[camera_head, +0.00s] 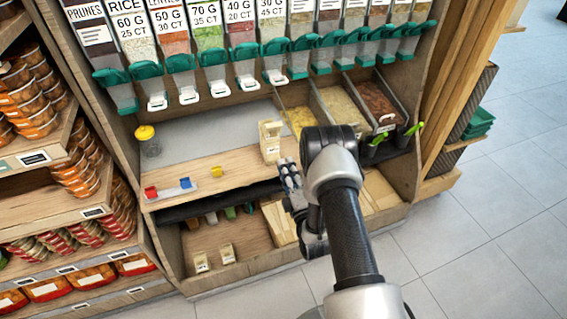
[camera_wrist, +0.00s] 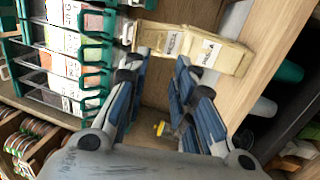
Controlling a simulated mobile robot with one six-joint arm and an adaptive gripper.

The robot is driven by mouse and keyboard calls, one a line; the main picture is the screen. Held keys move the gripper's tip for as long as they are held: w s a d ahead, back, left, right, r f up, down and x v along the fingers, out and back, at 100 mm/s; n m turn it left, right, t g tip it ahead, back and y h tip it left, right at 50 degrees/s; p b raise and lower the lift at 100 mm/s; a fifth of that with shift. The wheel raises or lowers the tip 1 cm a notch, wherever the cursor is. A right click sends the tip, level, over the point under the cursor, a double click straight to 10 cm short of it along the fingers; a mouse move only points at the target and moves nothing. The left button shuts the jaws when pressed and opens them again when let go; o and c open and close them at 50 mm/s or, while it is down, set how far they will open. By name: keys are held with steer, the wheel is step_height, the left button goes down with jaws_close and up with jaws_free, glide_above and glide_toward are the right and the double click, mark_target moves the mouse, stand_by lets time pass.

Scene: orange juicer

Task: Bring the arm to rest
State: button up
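My arm reaches up from the bottom right of the head view to the wooden counter (camera_head: 222,180). My gripper (camera_head: 287,172) is just in front of a beige paper bag (camera_head: 270,141) that stands upright on the counter. In the wrist view the two fingers of my gripper (camera_wrist: 161,57) are spread with an empty gap between them. The labelled beige bag (camera_wrist: 208,52) is just beyond the fingertips and not between them. Whether a fingertip touches it, I cannot tell.
Dispensers with green spouts (camera_head: 215,66) line the back above the counter. Bins of dry food (camera_head: 340,107) are right of the bag. A yellow-lidded jar (camera_head: 147,140) and small coloured clips (camera_head: 186,184) stand at left. Open floor (camera_head: 490,230) is at right.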

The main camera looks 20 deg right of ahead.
steer(key=w+r+m+g, duration=0.2)
steer(key=w+r, duration=0.3)
steer(key=r, duration=0.1)
steer(key=s+a+r+m+g, duration=0.2)
steer(key=r+m+g, duration=0.1)
steer(key=r, duration=0.4)
steer(key=s+a+r+m+g, duration=0.2)
steer(key=s+r+m+g, duration=0.1)
steer(key=r, duration=0.4)
steer(key=s+a+r+m+g, duration=0.1)
steer(key=s+m+g, duration=0.1)
steer(key=s, duration=0.9)
steer(key=s+a+r+m+g, duration=0.2)
steer(key=s+m+g, duration=0.1)
steer(key=s, duration=0.9)
steer(key=s+a+r+m+g, duration=0.2)
steer(key=s+m, duration=0.2)
steer(key=s, duration=0.7)
steer(key=shift+s+a+m+g+y, duration=0.15)
steer(key=shift+a+m+g+y, duration=0.15)
steer(key=shift+g+y, duration=0.1)
steer(key=shift+r, duration=0.1)
